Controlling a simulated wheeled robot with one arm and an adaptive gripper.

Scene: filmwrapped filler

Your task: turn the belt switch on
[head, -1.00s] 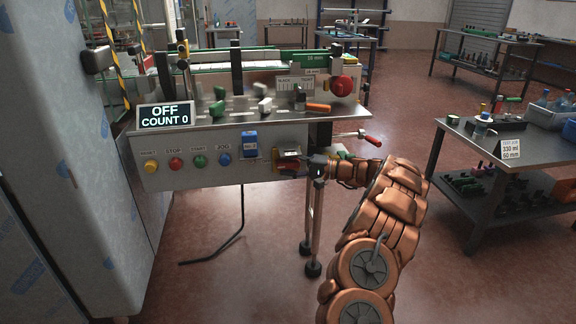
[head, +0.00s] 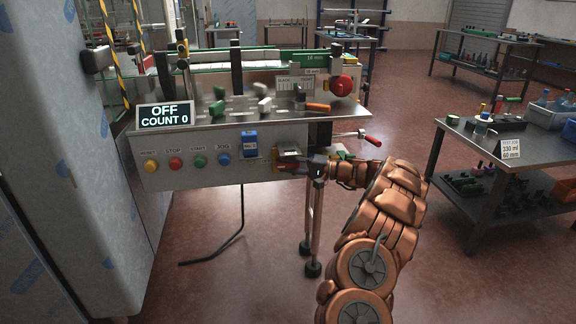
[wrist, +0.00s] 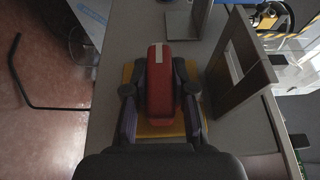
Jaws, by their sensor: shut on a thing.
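The belt switch (wrist: 160,75) is a red handle with a pale label on a yellow plate (wrist: 126,78). It is on the grey front panel (head: 215,178) of the machine, at the panel's right end. My gripper (wrist: 160,108) has its two dark fingers on either side of the red handle and is shut on it. In the head view my gripper (head: 298,167) reaches the panel from the right and hides much of the switch. The display (head: 165,115) reads OFF, COUNT 0.
Reset, stop, start and jog buttons (head: 198,161) and a blue padlock-like box (head: 250,142) are left of the switch. A red-tipped lever (head: 372,140) sticks out at right. A side table (head: 470,140) with bottles stands further right, with open floor between.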

